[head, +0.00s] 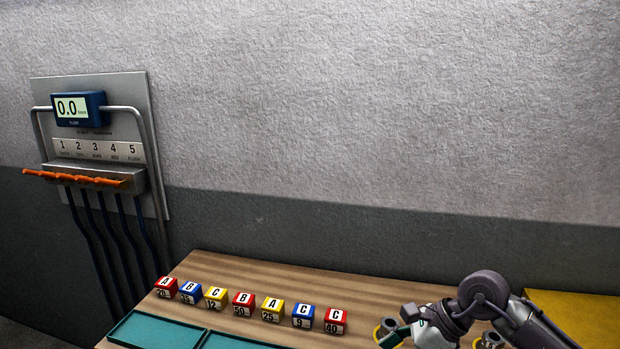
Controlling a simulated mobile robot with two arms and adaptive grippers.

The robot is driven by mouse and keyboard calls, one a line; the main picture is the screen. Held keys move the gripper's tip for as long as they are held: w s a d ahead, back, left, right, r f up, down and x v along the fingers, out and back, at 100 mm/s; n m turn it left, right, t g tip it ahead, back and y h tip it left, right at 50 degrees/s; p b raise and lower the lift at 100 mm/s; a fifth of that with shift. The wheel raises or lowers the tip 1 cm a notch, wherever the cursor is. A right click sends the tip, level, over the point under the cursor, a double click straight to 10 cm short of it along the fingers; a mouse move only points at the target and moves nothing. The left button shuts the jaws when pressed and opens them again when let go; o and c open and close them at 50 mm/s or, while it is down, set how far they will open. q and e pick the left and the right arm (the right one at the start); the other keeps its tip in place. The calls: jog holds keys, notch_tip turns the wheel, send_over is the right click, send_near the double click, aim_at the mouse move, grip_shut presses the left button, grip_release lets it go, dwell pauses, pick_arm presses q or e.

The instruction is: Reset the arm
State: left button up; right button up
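My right arm comes in from the lower right, with its wrist bent over the right part of the wooden table (330,283). The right gripper (405,325) is at the bottom edge of the view, to the right of the row of blocks and apart from it. Its fingers are small and partly cut off, so I cannot tell whether they are open or shut. I see nothing clearly held in it. My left arm and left gripper are out of view.
Several red, blue and yellow lettered blocks (243,304) stand in a row on the table. Teal trays (157,331) lie in front. A yellow surface (580,312) is at right. A wall panel (123,92) carries a blue display (80,108) reading 0.0 and orange-handled levers (77,179).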

jog(key=s+a+r+m+t+y, duration=0.2)
jog(key=a+r+m+t+y, duration=0.4)
jog(key=a+r+m+y, duration=0.45)
jog(key=w+d+f+m+t+h, duration=0.1)
jog(key=d+m+t+h, duration=0.5)
jog(key=m, duration=0.6)
jog(key=w+d+f+m+t+h, duration=0.15)
jog(key=d+m+t+h, duration=0.45)
jog(key=m, duration=0.6)
jog(key=s+d+f+m+g+h, duration=0.4)
jog(key=f+m+h, duration=0.3)
jog(key=f+m, duration=0.25)
jog(key=s+f+m+g+y, duration=0.1)
jog(key=s+f+m+g, duration=0.2)
jog(key=s+f+g, duration=0.6)
jog(key=s+f+m+g, duration=0.3)
jog(key=s+f, duration=0.4)
jog(key=s, duration=0.6)
notch_tip(320, 180, down, 26)
jog(key=s+g, duration=0.1)
jog(key=s, duration=0.1)
jog(key=s+d+f+g, duration=0.1)
jog(key=s+d+f, duration=0.2)
jog(key=s+f, duration=1.2)
jog(key=shift+s+d+f+n, duration=0.2)
jog(key=shift+s+n, duration=0.15)
jog(key=shift+n, duration=0.05)
